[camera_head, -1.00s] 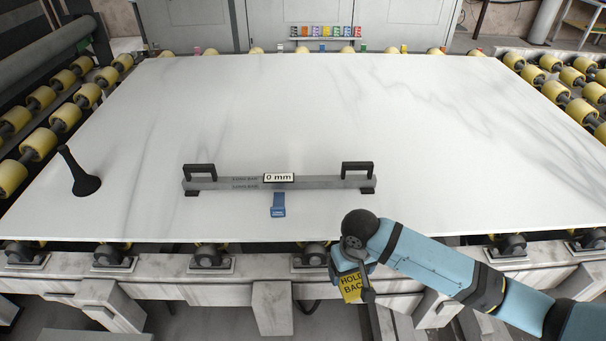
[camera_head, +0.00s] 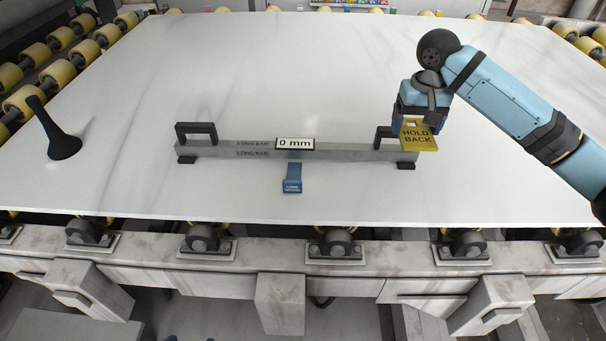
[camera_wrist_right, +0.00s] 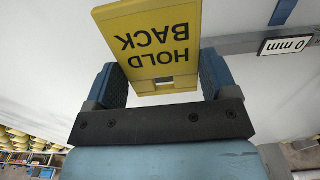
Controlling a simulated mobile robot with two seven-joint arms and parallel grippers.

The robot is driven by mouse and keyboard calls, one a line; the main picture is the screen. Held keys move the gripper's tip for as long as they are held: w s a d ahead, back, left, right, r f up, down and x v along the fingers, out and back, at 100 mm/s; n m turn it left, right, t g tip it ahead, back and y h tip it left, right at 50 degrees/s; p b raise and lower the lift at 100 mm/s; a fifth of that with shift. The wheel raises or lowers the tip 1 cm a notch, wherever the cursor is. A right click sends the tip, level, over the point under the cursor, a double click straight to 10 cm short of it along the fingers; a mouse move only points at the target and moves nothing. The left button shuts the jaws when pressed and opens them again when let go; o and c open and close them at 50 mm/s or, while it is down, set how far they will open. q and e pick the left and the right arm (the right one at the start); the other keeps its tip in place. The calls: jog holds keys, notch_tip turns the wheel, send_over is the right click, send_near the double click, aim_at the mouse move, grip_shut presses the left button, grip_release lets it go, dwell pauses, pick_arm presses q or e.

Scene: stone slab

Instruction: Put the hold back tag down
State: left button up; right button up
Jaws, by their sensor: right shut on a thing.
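The yellow hold back tag (camera_head: 417,138) is in my right gripper (camera_head: 420,116), in front of the right end of the long bar in the head view. In the right wrist view the tag (camera_wrist_right: 155,45) sits between the two blue fingers of the right gripper (camera_wrist_right: 163,85), its lettering upside down. The gripper is shut on it. Whether the tag touches the slab or the bar is hard to tell. The white stone slab (camera_head: 380,85) lies below. My left gripper is not in view.
A long grey bar (camera_head: 345,152) with two black handles and a "0 mm" label (camera_head: 295,143) lies on the slab. A small blue piece (camera_head: 292,178) sits in front of it. A black cone-like stand (camera_head: 58,135) is at left. Slab behind the bar is clear.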

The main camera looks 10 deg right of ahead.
jog(key=shift+d+r, duration=0.1)
jog(key=b, duration=0.2)
send_over(394, 192)
notch_tip(394, 192, down, 14)
jog(key=shift+r, duration=0.1)
notch_tip(394, 192, down, 6)
jog(key=shift+b, duration=0.55)
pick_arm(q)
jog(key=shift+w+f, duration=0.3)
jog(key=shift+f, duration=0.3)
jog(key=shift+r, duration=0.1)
